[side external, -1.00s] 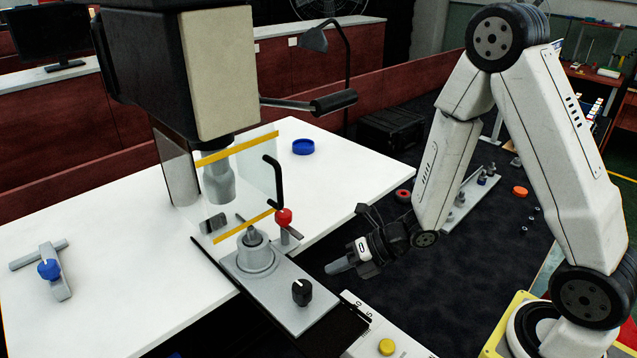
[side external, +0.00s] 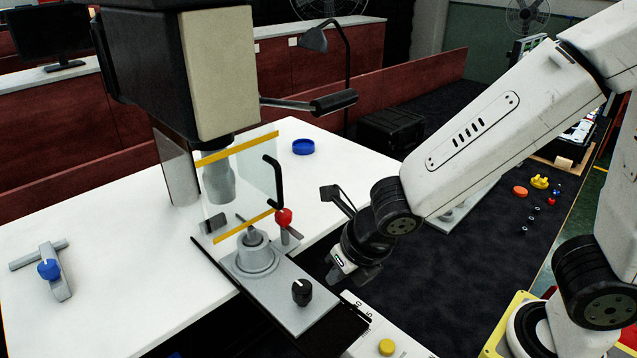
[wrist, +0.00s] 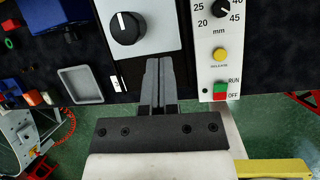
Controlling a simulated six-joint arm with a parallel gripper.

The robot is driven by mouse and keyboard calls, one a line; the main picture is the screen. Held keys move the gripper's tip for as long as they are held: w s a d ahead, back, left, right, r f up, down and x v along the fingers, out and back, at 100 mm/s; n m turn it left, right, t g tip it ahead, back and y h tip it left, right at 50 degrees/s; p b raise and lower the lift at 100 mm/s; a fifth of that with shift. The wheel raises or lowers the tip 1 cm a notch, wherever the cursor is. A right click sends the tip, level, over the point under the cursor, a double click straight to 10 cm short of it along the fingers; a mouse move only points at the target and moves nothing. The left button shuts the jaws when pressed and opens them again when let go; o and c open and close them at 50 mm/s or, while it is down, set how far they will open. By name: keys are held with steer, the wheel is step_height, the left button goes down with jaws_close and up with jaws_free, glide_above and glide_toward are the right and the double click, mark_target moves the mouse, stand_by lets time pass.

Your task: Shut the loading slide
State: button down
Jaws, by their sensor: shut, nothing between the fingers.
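The loading slide (side external: 272,294) is a grey plate that sticks out toward the front from under the press. It carries a round grey fixture (side external: 255,258) and a black knob (side external: 302,291) near its outer end. In the wrist view the knob (wrist: 127,28) sits on the pale plate (wrist: 160,14), up and left of my fingertips. My gripper (wrist: 158,66) is shut and empty, its tips just beyond the plate's outer edge. In the side view my gripper (side external: 338,280) hangs right of the knob, apart from it, pointing down; its fingertips are hard to make out.
A white control panel (wrist: 203,62) with a dial, a yellow button (wrist: 219,55) and a RUN/OFF switch stands close to the right of my fingers. A clear guard (side external: 245,175) with yellow stripes and a red-knobbed clamp (side external: 284,218) stand by the fixture.

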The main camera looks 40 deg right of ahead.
mark_target(312, 301)
steer(key=s+a+r+n+g+h, duration=0.1)
steer(key=s+a+r+g, duration=0.1)
steer(key=s, duration=0.6)
steer(key=shift+r, duration=0.65)
steer(key=shift+f, duration=0.15)
steer(key=shift+x, duration=4.8)
steer(key=shift+w, duration=2.15)
steer(key=shift+w, duration=0.1)
steer(key=shift+w, duration=2.35)
steer(key=shift+s, duration=0.15)
